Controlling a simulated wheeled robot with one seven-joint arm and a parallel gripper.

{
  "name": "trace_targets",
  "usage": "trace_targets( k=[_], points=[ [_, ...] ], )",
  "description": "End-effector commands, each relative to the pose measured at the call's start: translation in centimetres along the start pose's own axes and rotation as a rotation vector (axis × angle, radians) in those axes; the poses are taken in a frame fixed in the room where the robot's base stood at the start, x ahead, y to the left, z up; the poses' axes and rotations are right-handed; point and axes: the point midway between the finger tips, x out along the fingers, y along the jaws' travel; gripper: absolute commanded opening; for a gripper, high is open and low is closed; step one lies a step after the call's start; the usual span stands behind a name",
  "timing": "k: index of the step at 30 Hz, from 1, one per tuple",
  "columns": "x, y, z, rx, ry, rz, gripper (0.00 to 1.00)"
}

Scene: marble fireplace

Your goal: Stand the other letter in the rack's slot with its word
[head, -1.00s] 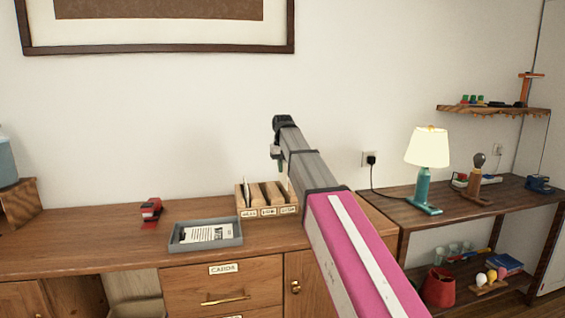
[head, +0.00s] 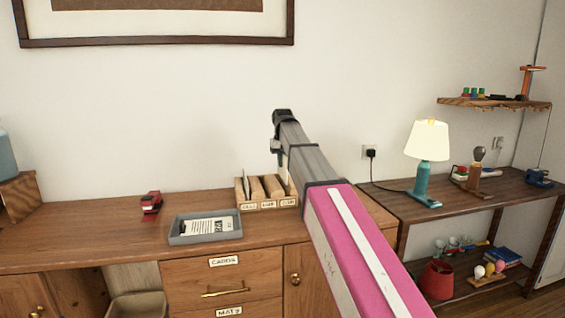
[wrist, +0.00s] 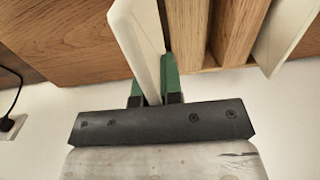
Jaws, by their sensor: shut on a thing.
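My gripper (wrist: 153,88) has green fingers shut on a cream letter (wrist: 140,40), seen nearly edge-on in the wrist view. In the head view my gripper is at the right end of the wooden rack (head: 267,205), with the held letter mostly hidden by my arm. The rack has several upright dividers and small word labels on its front, too small to read surely. Another letter (head: 246,184) stands in its left slot; it also shows at the right of the wrist view (wrist: 287,35). I cannot tell whether the held letter is inside the right slot.
A grey tray (head: 180,238) with a printed sheet lies left of the rack on the wooden cabinet (head: 90,238). A red stapler-like object (head: 151,203) is farther left. A lit lamp (head: 428,160) stands on the shelf unit at right. The wall is close behind the rack.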

Motion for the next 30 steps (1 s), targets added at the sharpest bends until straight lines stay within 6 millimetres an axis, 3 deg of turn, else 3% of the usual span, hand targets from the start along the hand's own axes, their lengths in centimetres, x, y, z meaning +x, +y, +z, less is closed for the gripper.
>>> trace_targets(
  k=[30],
  points=[
    [1.7,0.0,0.0,0.000,0.000,0.000,0.00]
  ],
)
